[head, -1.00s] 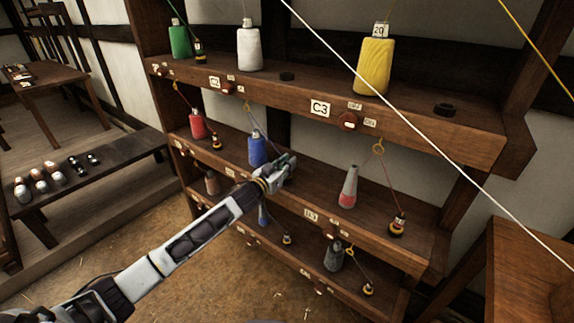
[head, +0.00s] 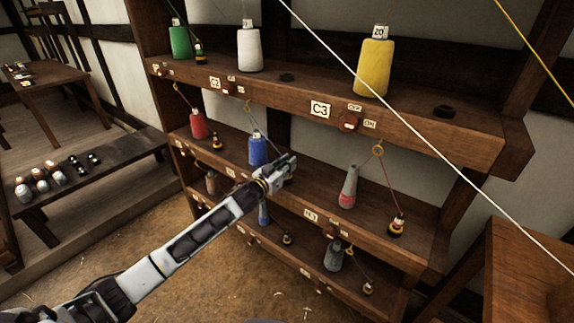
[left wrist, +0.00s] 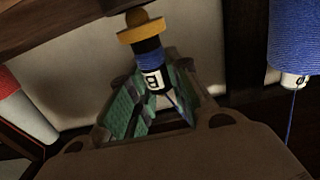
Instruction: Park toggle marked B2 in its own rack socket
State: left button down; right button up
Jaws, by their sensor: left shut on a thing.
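The toggle (left wrist: 150,62) shows in the left wrist view. It has a dark body with a blue band, a white label of which I can read only part, and a yellow collar. My left gripper (head: 284,171) is shut on it, with green finger pads (left wrist: 150,102) around its labelled end. In the head view the gripper hides the toggle, beside the blue spool (head: 258,150) over the middle shelf. In the left wrist view the toggle's collared end is close to a dark shelf part at the top. I cannot tell whether it touches a socket. My right gripper is not in view.
The wooden rack (head: 410,128) holds several spools, including a red-and-grey one (head: 348,188) right of my gripper. A toggle (head: 397,227) stands further right on that shelf. Empty dark sockets (head: 445,110) show on the top shelf. A white rope (head: 400,127) crosses in front.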

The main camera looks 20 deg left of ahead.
pick_arm(q)
jog(key=shift+p, duration=0.35)
dwell(0.4)
jog(key=shift+f+b, duration=0.3)
jog(key=shift+f, duration=0.3)
dwell(0.7)
jog(key=c, duration=1.6)
grip_release()
jog(key=shift+s, duration=0.1)
jog(key=p+v, duration=0.4)
jog(key=v, duration=0.7)
jog(key=shift+p, duration=0.4)
